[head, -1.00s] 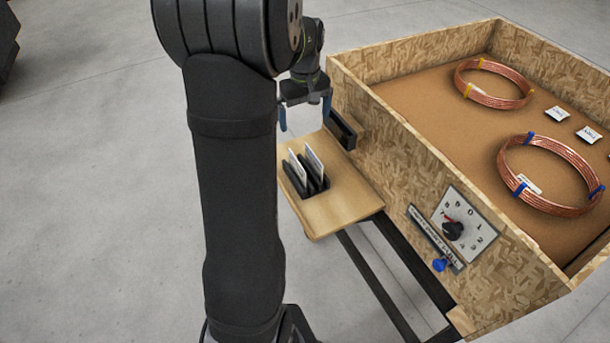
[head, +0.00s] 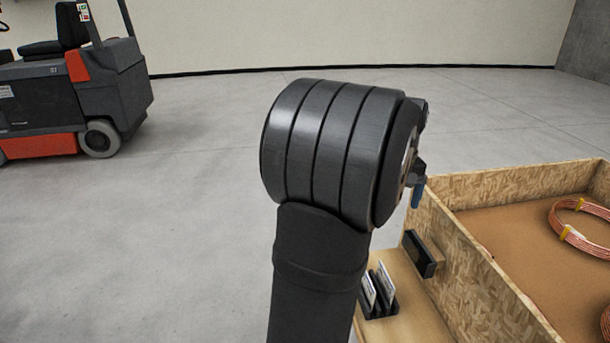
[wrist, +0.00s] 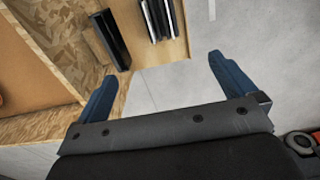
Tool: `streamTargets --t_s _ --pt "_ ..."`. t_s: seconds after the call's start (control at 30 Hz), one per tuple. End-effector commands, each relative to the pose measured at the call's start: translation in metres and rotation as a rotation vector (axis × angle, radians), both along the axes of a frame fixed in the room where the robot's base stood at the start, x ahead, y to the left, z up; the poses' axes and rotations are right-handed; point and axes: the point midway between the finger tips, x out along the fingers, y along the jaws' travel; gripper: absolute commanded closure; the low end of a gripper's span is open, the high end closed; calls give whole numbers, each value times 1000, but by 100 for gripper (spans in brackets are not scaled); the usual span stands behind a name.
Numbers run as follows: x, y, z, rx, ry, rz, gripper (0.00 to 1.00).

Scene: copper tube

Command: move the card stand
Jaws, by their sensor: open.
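The card stand (head: 381,309) is a small black slotted base with upright white cards. It sits on the light wooden shelf (head: 418,318) beside the crate, partly behind my arm in the head view. In the wrist view the card stand (wrist: 160,22) is at the top, cut by the frame edge. My gripper (wrist: 160,72) is open and empty, its two blue fingers wide apart, with bare floor between them. It is apart from the stand, beyond the shelf's far edge. In the head view only one blue finger (head: 416,194) shows; my arm hides the rest.
A black holder (head: 419,254) is on the crate's side, next to the stand. The chipboard crate (head: 480,285) with copper coils (head: 580,230) stands at right. A forklift (head: 75,90) is at far left. Open concrete floor lies left of the shelf.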

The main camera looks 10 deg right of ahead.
Motion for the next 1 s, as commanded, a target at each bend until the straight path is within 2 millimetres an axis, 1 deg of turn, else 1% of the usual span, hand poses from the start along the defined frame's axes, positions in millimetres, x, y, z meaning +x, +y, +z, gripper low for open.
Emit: streamTargets --t_s 0.07,0.2,0.27,0.3,0.37,0.4,0.47,0.5,0.57,0.6,0.67,0.7,0.8,0.9,1.0 --pt "0 0 0 0 0 0 0" --pt "0 0 0 0 0 0 28" --pt "0 0 -1 0 0 0 39" --pt "1 0 -2 1 1 0 47" --pt "5 0 -7 2 2 1 59" --pt "9 -1 -13 2 3 1 67" --pt "20 -2 -27 4 6 2 79" --pt "29 -3 -40 4 6 3 86" --pt "45 -4 -63 5 7 3 98" --pt "56 -4 -79 5 8 4 100" --pt "72 -3 -105 5 8 4 100" --pt "82 -2 -121 5 7 3 100" --pt "102 2 -159 4 6 3 100" --pt "117 6 -188 2 4 3 100" --pt "125 8 -205 1 2 1 100"
